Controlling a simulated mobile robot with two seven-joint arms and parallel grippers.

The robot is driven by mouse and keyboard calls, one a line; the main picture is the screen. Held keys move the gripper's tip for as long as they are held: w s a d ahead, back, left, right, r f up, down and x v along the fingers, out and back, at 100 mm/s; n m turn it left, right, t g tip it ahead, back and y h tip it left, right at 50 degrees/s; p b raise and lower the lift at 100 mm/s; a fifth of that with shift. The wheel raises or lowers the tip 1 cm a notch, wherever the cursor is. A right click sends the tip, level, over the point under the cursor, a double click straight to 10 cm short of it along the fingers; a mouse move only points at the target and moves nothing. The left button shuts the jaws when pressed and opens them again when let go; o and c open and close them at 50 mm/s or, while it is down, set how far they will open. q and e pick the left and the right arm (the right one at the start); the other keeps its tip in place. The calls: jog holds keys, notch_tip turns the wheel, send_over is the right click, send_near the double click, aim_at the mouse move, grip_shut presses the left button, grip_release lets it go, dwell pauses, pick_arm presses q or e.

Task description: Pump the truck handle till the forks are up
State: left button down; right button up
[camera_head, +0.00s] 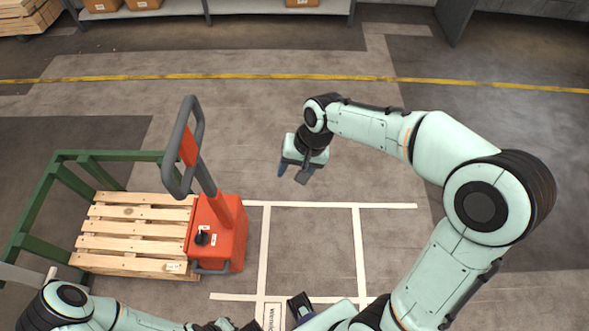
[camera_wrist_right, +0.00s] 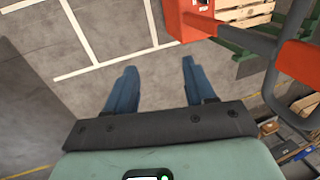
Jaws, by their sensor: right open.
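The red pallet truck (camera_head: 228,243) stands left of centre, beside a wooden pallet (camera_head: 135,228). Its forks are hidden, so their height cannot be told. The handle (camera_head: 199,131) rises from the truck, its grey loop leaning up and left. My right gripper (camera_head: 292,173) is open and empty, to the right of the handle and apart from it. In the right wrist view its blue fingers (camera_wrist_right: 159,66) are spread over bare floor, and the handle (camera_wrist_right: 298,62) shows at the right. A dark part that may be my left gripper (camera_head: 302,306) shows at the bottom edge; its jaws are unclear.
A green frame (camera_head: 108,155) surrounds the pallet at the back and left. White floor lines (camera_head: 357,240) mark bays right of the truck, and a yellow line (camera_head: 290,77) crosses behind. A shelf with boxes (camera_head: 210,10) stands at the back. The floor between gripper and handle is clear.

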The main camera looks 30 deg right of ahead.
jog(key=shift+f, duration=0.2)
grip_shut()
dwell(0.4)
